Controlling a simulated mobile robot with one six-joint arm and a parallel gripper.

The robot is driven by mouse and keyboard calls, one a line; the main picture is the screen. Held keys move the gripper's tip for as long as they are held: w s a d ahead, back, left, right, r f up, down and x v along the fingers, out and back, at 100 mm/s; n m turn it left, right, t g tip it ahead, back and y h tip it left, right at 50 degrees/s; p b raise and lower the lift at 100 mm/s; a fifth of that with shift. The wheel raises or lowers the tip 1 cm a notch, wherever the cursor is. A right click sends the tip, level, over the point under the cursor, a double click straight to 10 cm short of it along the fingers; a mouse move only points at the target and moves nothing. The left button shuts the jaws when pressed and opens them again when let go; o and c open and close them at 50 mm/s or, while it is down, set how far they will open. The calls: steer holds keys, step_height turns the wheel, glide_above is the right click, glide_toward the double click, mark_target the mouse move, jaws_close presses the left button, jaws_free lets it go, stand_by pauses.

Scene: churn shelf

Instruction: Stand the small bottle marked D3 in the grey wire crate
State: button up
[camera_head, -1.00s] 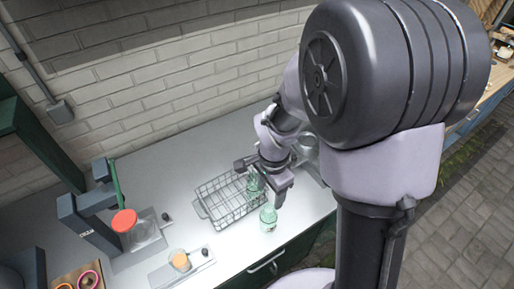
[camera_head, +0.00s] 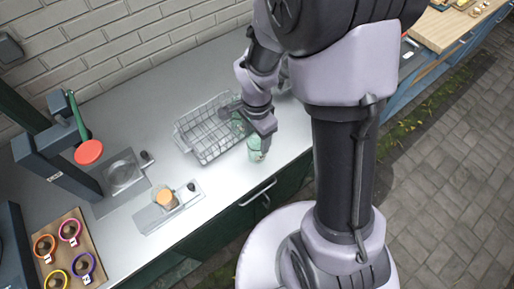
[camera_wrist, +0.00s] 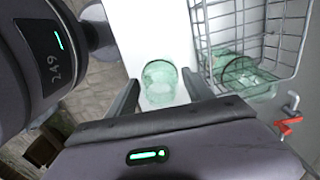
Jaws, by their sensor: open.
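The grey wire crate (camera_head: 183,143) stands on the counter, and it also shows at the right of the wrist view (camera_wrist: 243,22). A small pale green glass bottle (camera_head: 257,150) stands outside it, near the counter's front edge. In the wrist view this bottle (camera_wrist: 158,82) shows between the two fingers of my open gripper (camera_wrist: 160,92), with no clear contact. My gripper (camera_head: 263,132) is right above and beside it in the head view. Green glass (camera_wrist: 245,75) is inside the crate. No D3 mark is readable on any bottle.
A small stand with an orange-topped item (camera_head: 167,198) lies left of the crate. Further left are a dark machine with a red disc (camera_head: 89,152) and a board (camera_head: 92,240) with several coloured rings. A small red part (camera_wrist: 288,127) is beside the crate.

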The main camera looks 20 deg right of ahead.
steer(key=c, duration=0.9)
steer(key=shift+r, duration=0.2)
steer(key=shift+c, duration=0.9)
steer(key=shift+r+p, duration=0.35)
steer(key=shift+p, duration=0.05)
jaws_close()
steer(key=shift+r+p, duration=0.8)
steer(key=shift+r, duration=0.3)
steer(key=shift+f, duration=0.1)
